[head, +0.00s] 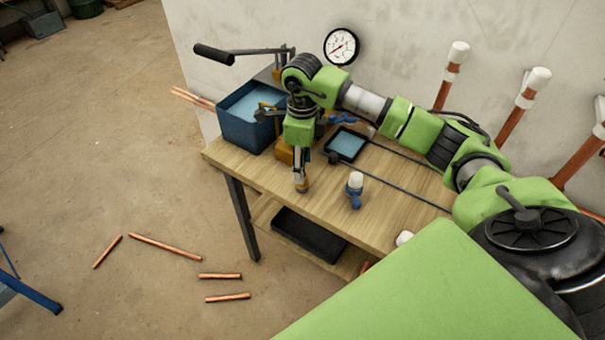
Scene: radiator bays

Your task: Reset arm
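My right arm reaches in from the right over the wooden workbench (388,222). Its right gripper (301,183) points straight down near the bench's front edge. The fingers look close together, with something brownish and grey at their tips. It is too small to tell whether they hold anything or touch the bench top. My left gripper is not in view.
A blue water-filled box (238,133) with a black-handled lever (214,54) stands left of the gripper. A small dark tray (347,144) and a blue-and-white fitting (355,187) lie right. Copper pipes (165,247) lie on the floor. A gauge (341,46) hangs behind.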

